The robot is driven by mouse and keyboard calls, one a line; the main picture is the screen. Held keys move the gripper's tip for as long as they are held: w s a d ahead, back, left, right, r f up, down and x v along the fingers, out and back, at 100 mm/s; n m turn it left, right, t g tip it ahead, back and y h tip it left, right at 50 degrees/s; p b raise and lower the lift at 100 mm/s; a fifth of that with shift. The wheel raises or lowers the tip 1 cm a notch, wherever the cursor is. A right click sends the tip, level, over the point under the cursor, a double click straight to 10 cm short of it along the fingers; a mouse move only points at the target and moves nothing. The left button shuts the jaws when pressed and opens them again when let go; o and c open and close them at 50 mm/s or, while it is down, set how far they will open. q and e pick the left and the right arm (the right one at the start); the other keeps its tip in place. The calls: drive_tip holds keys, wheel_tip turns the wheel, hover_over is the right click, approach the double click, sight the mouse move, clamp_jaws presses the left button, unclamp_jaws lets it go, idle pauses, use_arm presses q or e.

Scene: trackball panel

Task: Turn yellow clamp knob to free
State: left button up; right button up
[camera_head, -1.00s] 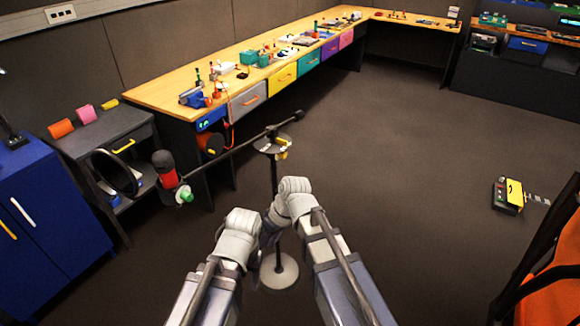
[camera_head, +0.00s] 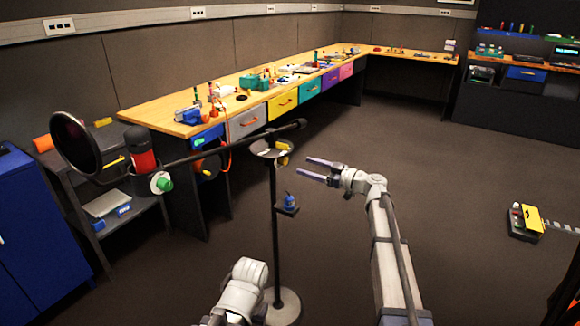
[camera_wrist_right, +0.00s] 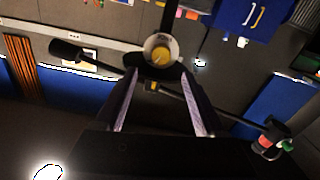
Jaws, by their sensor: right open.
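The yellow clamp knob (camera_head: 283,146) sits on the clamp at the top of a black microphone stand (camera_head: 274,220), where the boom (camera_head: 225,149) crosses. In the wrist view a round pale piece with a yellow middle (camera_wrist_right: 160,53) shows between and just beyond the fingertips; it seems to be the knob. My right gripper (camera_head: 305,167) is open and empty, right of the stand and a little below the knob, with its fingers pointing left. It also shows open in the wrist view (camera_wrist_right: 159,73). Of my left arm only a pale part shows; its gripper is out of sight.
The boom carries a red and black microphone (camera_head: 142,155) and a round pop filter (camera_head: 78,142) at its left end. A small blue item (camera_head: 290,200) sits on a bracket on the pole. A workbench (camera_head: 175,112) stands behind. The floor to the right is mostly clear.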

sight(286, 161)
drive_tip(key=x, duration=0.7)
drive_tip(key=shift+w+a, duration=0.15)
drive_tip(key=shift+a, duration=0.15)
clamp_jaws()
idle(0.4)
